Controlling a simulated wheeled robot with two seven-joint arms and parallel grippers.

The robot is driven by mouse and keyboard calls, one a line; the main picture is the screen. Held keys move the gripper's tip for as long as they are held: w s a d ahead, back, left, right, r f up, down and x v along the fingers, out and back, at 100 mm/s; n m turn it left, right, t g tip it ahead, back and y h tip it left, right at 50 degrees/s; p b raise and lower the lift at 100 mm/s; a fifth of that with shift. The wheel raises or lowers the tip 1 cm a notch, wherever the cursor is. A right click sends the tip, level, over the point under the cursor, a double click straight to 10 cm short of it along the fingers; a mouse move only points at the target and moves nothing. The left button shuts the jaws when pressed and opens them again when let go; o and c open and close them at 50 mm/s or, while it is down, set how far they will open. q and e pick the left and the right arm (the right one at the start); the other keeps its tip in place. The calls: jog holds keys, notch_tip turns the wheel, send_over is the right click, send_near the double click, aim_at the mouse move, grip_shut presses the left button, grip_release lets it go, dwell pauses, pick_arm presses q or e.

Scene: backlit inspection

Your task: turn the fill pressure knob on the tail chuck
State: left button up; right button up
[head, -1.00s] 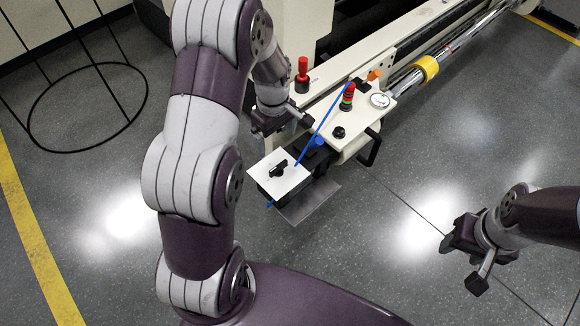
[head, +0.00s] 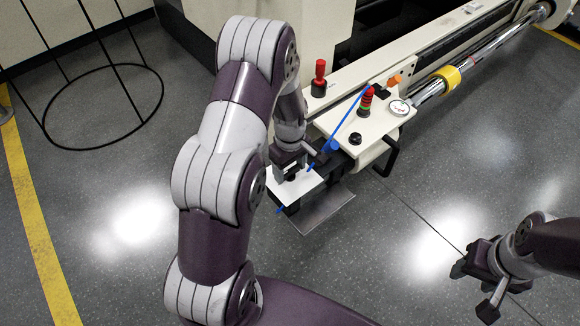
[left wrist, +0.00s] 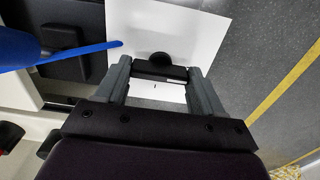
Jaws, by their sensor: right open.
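The black knob (left wrist: 160,59) with a bar-shaped handle sits on a white plate (left wrist: 215,30). In the head view the plate (head: 310,186) is at the near end of the beige tail unit, and the knob is mostly hidden by my left gripper (head: 288,172). My left gripper is over the plate. In the left wrist view its two fingers (left wrist: 158,76) stand apart, one at each end of the knob's bar; whether they touch it is unclear. My right gripper (head: 476,275) is open and empty above the floor at the lower right.
A blue rod (head: 345,120) slants across beside the plate. A black handle (head: 388,155) juts out. The floor at right is clear.

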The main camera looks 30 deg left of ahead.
pick_arm(q)
jog(key=shift+c, duration=0.7)
jog(key=shift+r+m+p, duration=0.2)
jog(key=shift+m+p, duration=0.4)
jog(key=shift+p, duration=0.3)
jog(key=m+p, duration=0.3)
jog(key=shift+r, duration=0.1)
jog(key=shift+m+p, duration=1)
jog(key=shift+m, duration=0.1)
jog(key=m+p, duration=0.3)
jog(key=m, duration=0.1)
jog(key=m+p, duration=0.2)
jog(key=m, duration=0.3)
jog(key=shift+m+p, duration=0.4)
jog(key=m, duration=0.2)
jog(key=m+p, duration=0.1)
jog(key=m, duration=0.1)
jog(key=shift+f+m+p, duration=0.2)
jog(key=shift+m+p, duration=0.1)
jog(key=m+p, duration=0.1)
jog(key=m, duration=0.4)
jog(key=m+p, duration=0.1)
jog(key=m, duration=0.4)
jog(key=shift+w+m, duration=0.1)
jog(key=shift+m, duration=0.3)
jog(key=m, duration=0.4)
jog(key=shift+f+p, duration=0.1)
jog(key=shift+p, duration=0.3)
jog(key=shift+m, duration=0.3)
